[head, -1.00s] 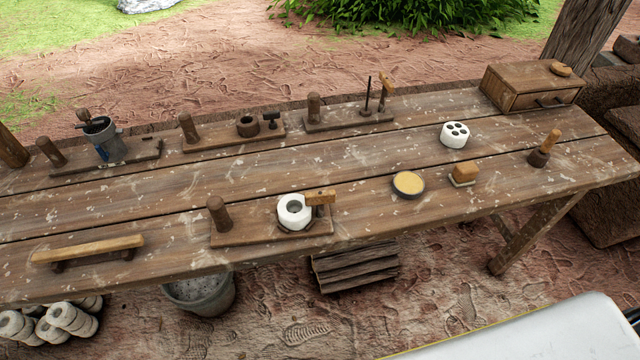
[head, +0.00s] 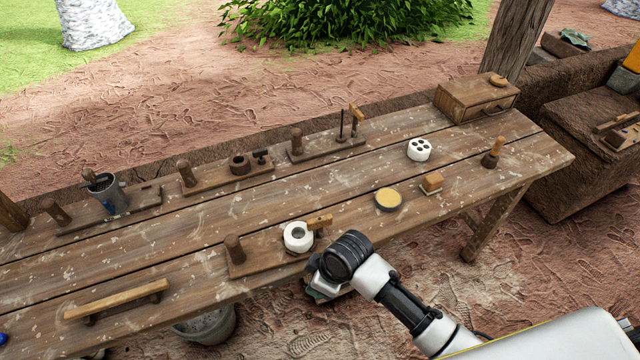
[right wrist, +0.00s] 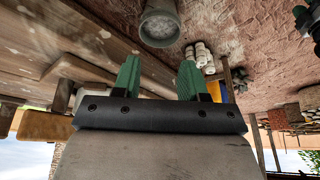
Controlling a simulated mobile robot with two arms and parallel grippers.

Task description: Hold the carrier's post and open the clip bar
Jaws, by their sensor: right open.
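A wooden carrier board (head: 268,256) lies on the front of the bench, with an upright dark post (head: 235,249) at its left end. My right gripper (head: 322,288) is just off the bench's front edge, near the carrier's right end, mostly hidden by my wrist. In the right wrist view its green fingers (right wrist: 158,78) are apart with nothing between them. My left gripper is not in view.
Behind stand a board with a grey can (head: 105,192), a board with a dark ring (head: 239,163) and a board with a thin rod (head: 341,125). A wooden handle bar (head: 116,299) lies front left; a yellow-topped dish (head: 388,200) sits right. A bucket (head: 208,328) stands under the bench.

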